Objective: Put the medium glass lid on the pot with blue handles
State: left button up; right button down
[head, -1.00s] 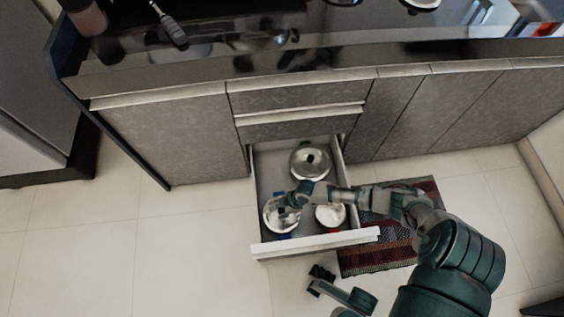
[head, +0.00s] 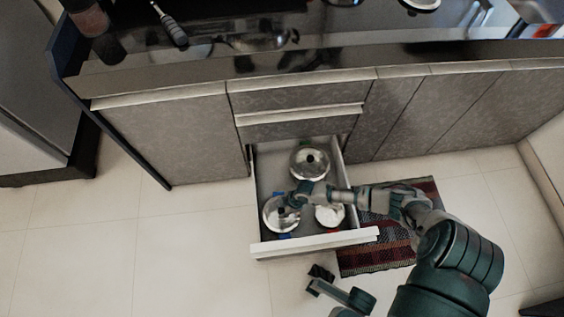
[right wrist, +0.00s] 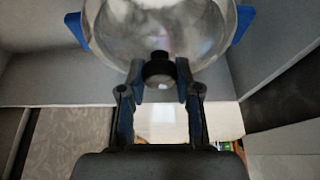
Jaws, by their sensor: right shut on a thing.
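The pot with blue handles (right wrist: 243,22) stands at the front left of the open drawer; it also shows in the head view (head: 271,222). A clear glass lid (right wrist: 195,40) lies over its opening and appears level; whether its rim is fully seated is hard to tell. My right gripper (right wrist: 160,84) is shut on the lid's black knob; it also shows over the pot in the head view (head: 290,200). My left gripper (head: 320,274) is low in front of the drawer, away from the pots, its fingers too small to read.
The drawer's white front (head: 315,243) is pulled out. A larger pot with a black-knobbed lid (head: 310,163) stands behind, and a smaller pot with red handles (head: 330,215) stands at the front right. A striped rug (head: 375,259) lies right of the drawer.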

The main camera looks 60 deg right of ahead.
dwell(0.3)
jog(key=c, duration=0.7)
grip_release()
jog(key=v, duration=1.1)
jog(key=shift+s+d+r, duration=0.15)
jog(key=shift+r, duration=0.15)
